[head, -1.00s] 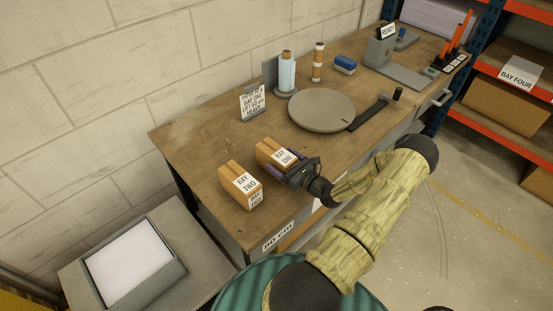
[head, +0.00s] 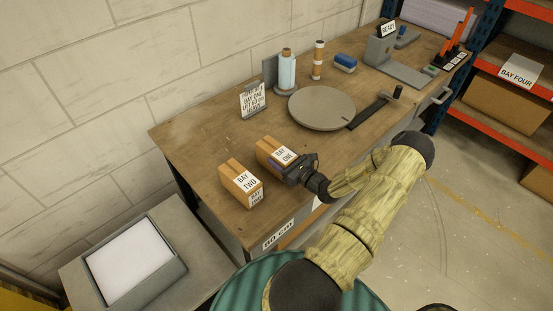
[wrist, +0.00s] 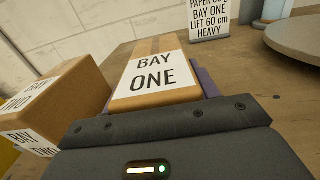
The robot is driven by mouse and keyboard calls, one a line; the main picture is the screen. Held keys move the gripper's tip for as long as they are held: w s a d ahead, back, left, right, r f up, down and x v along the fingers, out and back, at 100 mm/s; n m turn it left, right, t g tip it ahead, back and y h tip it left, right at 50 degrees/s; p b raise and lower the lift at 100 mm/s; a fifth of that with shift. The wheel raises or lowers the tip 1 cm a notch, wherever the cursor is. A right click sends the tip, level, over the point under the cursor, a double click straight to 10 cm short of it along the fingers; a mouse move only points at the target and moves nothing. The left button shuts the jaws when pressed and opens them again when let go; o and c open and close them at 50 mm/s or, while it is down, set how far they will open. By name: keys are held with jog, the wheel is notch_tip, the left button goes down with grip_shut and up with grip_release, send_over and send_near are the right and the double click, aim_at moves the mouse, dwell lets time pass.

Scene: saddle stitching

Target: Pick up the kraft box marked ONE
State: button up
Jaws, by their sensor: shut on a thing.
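The kraft box marked BAY ONE (head: 269,147) sits on the wooden workbench in the head view, with a white label on its top. My gripper (head: 290,165) is at its near right end, shut on it. In the wrist view the BAY ONE box (wrist: 161,45) lies straight ahead, and purple finger surfaces show along its side. The box appears to rest on the bench; I cannot tell if there is any gap under it. The lower end of the box is hidden by my gripper.
A second kraft box marked BAY TWO (head: 234,176) stands close to the left. A sign (head: 252,101) reading BAY ONE, LIFT 60 cm, HEAVY stands behind. A round grey disc (head: 321,110) lies to the right. A grey tray of white paper (head: 135,262) is at lower left.

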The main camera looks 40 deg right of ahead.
jog(key=shift+r, duration=0.15)
notch_tip(320, 180, up, 10)
jog(key=shift+f+b, duration=0.15)
jog(key=shift+b, duration=0.3)
dwell(0.6)
